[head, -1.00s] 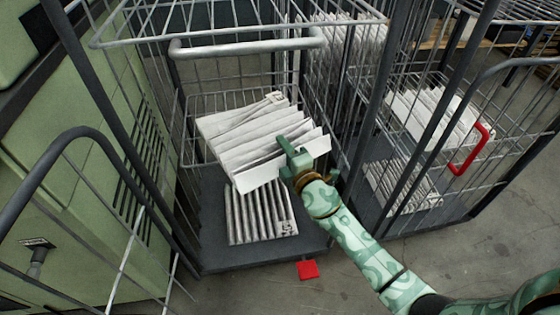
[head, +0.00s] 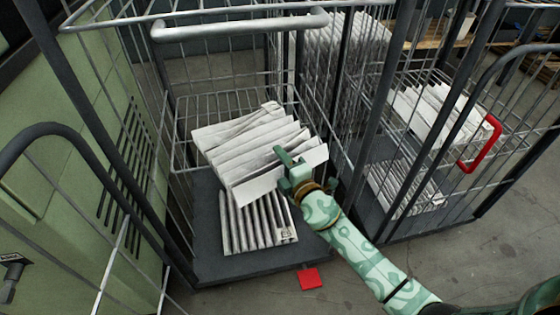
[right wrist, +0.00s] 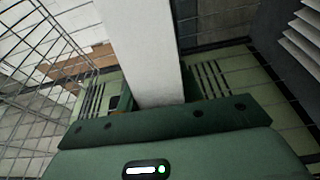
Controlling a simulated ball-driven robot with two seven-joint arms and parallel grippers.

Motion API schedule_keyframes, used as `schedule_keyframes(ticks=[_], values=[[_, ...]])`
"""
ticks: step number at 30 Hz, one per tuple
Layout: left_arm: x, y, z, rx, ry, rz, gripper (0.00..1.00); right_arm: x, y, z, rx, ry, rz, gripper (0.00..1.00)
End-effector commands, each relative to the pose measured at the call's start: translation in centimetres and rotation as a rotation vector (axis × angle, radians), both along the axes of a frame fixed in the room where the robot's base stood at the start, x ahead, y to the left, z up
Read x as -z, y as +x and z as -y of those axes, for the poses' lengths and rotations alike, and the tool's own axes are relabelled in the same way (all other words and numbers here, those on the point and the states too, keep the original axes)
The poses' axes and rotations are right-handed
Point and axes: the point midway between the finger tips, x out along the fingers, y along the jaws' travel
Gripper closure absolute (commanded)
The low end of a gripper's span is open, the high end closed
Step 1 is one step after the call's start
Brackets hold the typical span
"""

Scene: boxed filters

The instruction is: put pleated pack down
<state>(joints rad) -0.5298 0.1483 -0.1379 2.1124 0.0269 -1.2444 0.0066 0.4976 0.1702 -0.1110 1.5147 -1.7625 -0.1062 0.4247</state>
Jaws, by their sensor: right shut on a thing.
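The pleated pack (head: 262,158) is a white-grey block of zigzag folds. My right gripper (head: 288,166) is shut on its right edge and holds it tilted inside the open wire cart. In the right wrist view a pale flat strip of the pack (right wrist: 145,50) rises from between the jaws. A second pleated pack (head: 250,228) lies below it on the cart's dark base (head: 215,268), partly covered by the held one. I cannot tell whether the two touch. My left gripper is not in view.
The cart has a grey top bar (head: 240,27) and wire sides close around the packs. A red tag (head: 310,278) is at the base's front edge. Another cart with more packs (head: 405,185) and a red handle (head: 483,145) stands at right. A green cabinet (head: 70,200) is at left.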

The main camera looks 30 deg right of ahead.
Motion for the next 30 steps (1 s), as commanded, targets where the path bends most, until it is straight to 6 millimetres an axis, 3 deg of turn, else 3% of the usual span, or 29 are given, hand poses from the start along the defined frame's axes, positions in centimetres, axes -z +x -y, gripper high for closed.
schedule_keyframes(ticks=[8, 9, 11, 22, 30], values=[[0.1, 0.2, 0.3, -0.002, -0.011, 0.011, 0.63, 0.3, 0.0, 0.0, 0.000, 0.001, 0.000, 1.00], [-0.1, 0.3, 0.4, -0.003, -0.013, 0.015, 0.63, 0.2, 0.0, 0.0, 0.000, 0.001, 0.000, 0.55], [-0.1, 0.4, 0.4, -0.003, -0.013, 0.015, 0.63, 0.1, 0.0, 0.0, 0.000, 0.001, 0.001, 0.42], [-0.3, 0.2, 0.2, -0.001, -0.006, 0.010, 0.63, -0.2, -0.3, 0.0, 0.000, -0.001, 0.001, 0.42], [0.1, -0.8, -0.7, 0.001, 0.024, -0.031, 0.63, -0.1, -6.2, 0.1, -0.001, -0.002, -0.002, 0.42]])
